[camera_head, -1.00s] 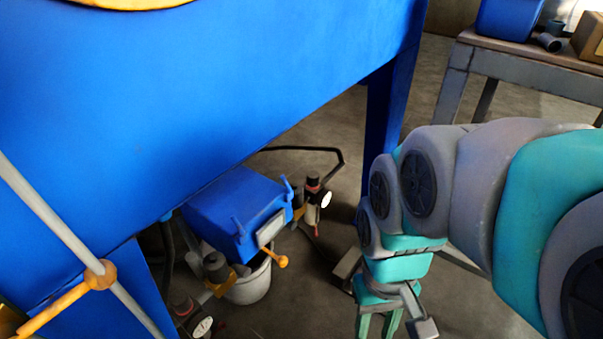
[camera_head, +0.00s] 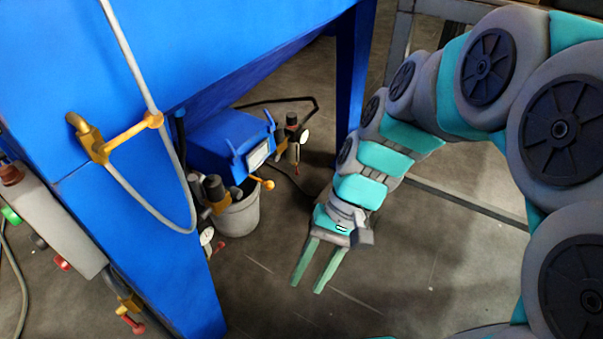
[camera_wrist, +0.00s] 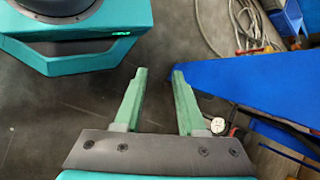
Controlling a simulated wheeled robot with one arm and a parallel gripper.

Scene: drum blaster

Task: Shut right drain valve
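My gripper (camera_head: 306,288) is open and empty, pointing down over bare floor in the head view. In the wrist view both green fingers of my gripper (camera_wrist: 159,72) stand apart with nothing between them. Another unit (camera_head: 213,190) with a gauge (camera_head: 206,236) is nearer the blue leg. An orange lever (camera_head: 268,184) sticks out below the box. I cannot tell which part is the right drain valve.
A grey bucket (camera_head: 238,214) stands under the box. The blue machine's near leg (camera_head: 160,240) and far leg (camera_head: 352,80) flank this space. A dark hose (camera_head: 275,101) runs behind the box. Floor right of the bucket is clear.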

